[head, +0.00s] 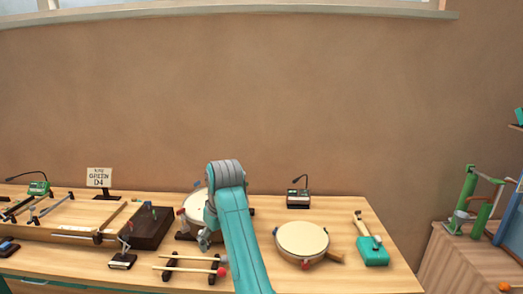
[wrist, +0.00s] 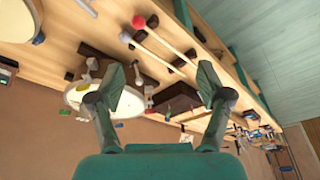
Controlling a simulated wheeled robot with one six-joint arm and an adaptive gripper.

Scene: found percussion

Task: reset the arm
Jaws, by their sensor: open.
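My teal arm reaches up over the wooden table in the head view, and my gripper (head: 206,238) hangs at its end in front of a pale round drum (head: 193,207). In the wrist view my gripper (wrist: 168,82) has its two dark fingers spread wide apart with nothing between them. The drum, partly hidden by a finger, shows there (wrist: 80,95). Two mallets lie on a dark rack (head: 172,270), one with a red head (wrist: 138,22). The gripper appears above the table and apart from these things.
A second round drum (head: 302,241) with a wooden handle lies right of my arm. A teal block with a hammer (head: 372,250) is at the table's right end. A small black device (head: 298,198) stands at the back. A dark box (head: 148,228) and a sign (head: 99,178) are left.

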